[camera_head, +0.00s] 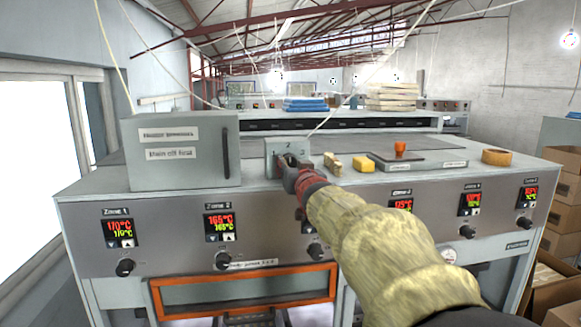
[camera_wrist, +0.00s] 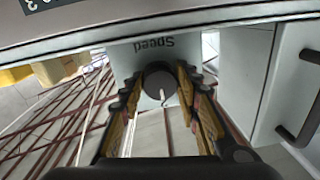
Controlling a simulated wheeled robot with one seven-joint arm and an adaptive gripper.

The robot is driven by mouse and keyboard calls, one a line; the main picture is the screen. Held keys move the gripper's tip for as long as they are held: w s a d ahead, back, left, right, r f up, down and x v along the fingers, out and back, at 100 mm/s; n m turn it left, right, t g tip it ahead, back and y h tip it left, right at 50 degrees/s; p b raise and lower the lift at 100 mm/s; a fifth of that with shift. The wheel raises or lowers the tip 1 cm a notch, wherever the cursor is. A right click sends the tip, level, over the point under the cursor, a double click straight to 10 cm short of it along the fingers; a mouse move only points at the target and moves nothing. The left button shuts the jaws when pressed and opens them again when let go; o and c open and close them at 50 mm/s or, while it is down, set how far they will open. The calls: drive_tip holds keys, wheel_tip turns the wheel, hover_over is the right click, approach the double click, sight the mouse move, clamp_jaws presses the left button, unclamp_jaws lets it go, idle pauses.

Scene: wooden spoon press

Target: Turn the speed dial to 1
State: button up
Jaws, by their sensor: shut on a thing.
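The speed dial (camera_wrist: 158,82) is a dark round knob with a pale pointer mark, on a grey panel with the label "Speed" upside down in the wrist view. In the head view its small grey box (camera_head: 273,150) stands on top of the machine, with marks along its upper face. My gripper (camera_head: 290,168) reaches this box from the front and hides the dial there. In the wrist view the two fingers of my gripper (camera_wrist: 160,76) lie on either side of the dial, shut on it. The number that the pointer faces is not readable.
A large grey box (camera_head: 190,165) with a handle stands left of the dial box. Zone displays (camera_head: 119,229) and knobs line the front.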

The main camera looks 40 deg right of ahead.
drive_tip(key=n+b, duration=0.1)
drive_tip(key=n, duration=0.4)
drive_tip(key=n+b, duration=0.1)
drive_tip(key=n, duration=0.5)
drive_tip(key=shift+d+r+g, duration=0.1)
drive_tip(key=shift+g, duration=0.3)
idle(0.4)
drive_tip(key=o, duration=1.2)
drive_tip(key=shift+c, duration=0.2)
drive_tip(key=shift+s, duration=0.15)
drive_tip(key=v, duration=1.1)
drive_tip(key=shift+s+a, duration=0.3)
